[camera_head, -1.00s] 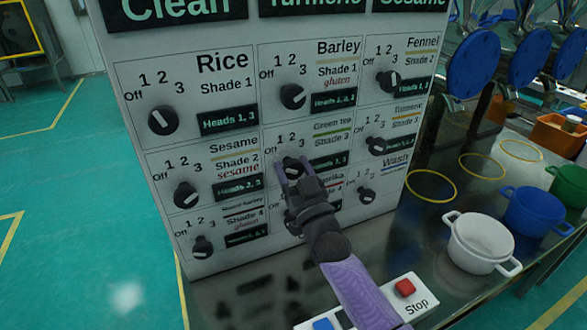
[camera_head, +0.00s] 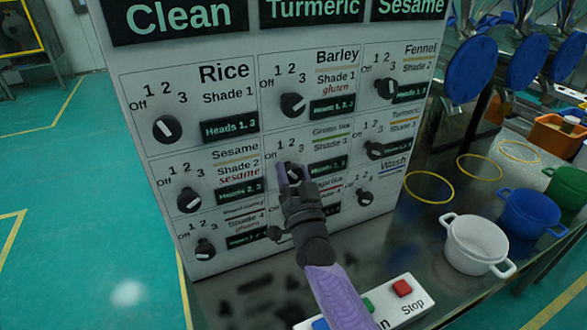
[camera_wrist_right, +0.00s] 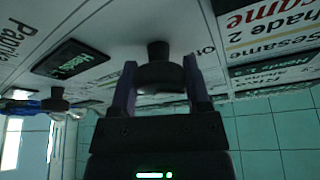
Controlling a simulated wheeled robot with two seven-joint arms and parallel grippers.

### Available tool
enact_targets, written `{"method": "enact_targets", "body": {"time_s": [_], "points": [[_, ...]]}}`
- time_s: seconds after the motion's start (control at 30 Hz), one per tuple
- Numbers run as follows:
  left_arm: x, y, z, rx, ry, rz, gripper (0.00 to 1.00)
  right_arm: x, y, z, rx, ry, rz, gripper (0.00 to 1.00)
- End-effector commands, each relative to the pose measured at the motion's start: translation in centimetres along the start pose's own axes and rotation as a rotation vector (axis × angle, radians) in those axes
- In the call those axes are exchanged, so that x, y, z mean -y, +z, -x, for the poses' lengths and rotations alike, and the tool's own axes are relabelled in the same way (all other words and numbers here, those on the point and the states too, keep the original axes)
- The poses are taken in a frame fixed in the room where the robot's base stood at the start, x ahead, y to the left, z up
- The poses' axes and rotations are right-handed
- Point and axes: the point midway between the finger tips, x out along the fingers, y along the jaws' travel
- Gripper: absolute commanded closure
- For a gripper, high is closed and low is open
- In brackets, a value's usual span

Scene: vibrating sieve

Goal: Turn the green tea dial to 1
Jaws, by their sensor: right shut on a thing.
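In the right wrist view the black knob (camera_wrist_right: 160,73) sits between the two fingers of the gripper (camera_wrist_right: 159,88). The dial's pointer is too covered to read surely. My left gripper is in neither view.
Other dials surround it, including barley (camera_head: 292,105) above, sesame (camera_head: 190,200) at left and turmeric (camera_head: 374,150) at right. A paprika dial below is partly hidden by my arm. A button box with a red button (camera_head: 402,287) and a white pot (camera_head: 476,244) stand at lower right.

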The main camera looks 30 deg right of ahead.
Motion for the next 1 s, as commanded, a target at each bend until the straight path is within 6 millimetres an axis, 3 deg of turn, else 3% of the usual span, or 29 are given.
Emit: {"method": "enact_targets", "body": {"time_s": [0.43, 1.0], "points": [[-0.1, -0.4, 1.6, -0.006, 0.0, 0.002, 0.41, 0.0, 0.0, 0.0, 0.002, 0.094, -0.224, 0.98], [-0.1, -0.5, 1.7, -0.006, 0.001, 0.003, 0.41, -0.1, 0.1, 0.1, 0.003, 0.112, -0.266, 0.98]]}}
